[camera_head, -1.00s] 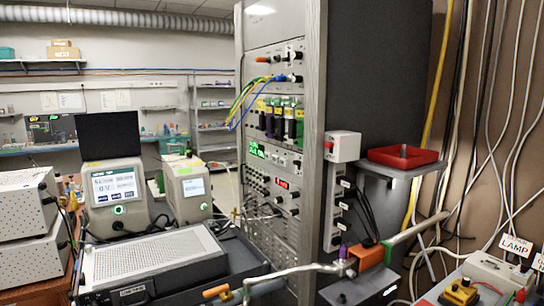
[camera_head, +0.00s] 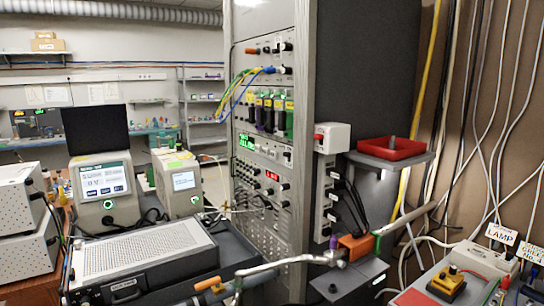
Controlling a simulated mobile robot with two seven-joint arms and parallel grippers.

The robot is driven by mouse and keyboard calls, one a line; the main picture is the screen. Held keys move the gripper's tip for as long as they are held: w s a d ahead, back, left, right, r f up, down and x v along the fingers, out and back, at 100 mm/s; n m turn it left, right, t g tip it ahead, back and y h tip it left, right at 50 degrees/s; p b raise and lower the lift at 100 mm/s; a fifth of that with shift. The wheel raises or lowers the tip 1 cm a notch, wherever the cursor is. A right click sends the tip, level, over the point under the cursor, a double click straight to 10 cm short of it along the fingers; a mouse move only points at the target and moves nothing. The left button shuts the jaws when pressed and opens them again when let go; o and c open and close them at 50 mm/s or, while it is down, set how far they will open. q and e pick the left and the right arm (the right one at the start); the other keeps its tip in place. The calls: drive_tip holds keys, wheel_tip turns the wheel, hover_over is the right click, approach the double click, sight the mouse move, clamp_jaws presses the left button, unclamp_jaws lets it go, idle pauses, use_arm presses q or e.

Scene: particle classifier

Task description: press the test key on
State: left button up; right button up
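At the lower right is a yellow and black device (camera_head: 447,283) on a red-edged panel. I cannot tell whether it is the test key. Behind it stands a white box (camera_head: 483,262) with a sign reading LAMP (camera_head: 501,234). A second sign (camera_head: 530,253) to its right is only partly readable. A tall instrument rack (camera_head: 262,150) with knobs, cables and lit green and red displays stands in the middle. No part is clearly marked as a test key. Neither of my grippers is in view.
A shelf with a red tray (camera_head: 391,148) juts from the rack's right side. Below it, a metal pipe with an orange block (camera_head: 357,247) crosses the front. Grey instruments (camera_head: 145,262) fill the left bench. Cables hang along the right wall.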

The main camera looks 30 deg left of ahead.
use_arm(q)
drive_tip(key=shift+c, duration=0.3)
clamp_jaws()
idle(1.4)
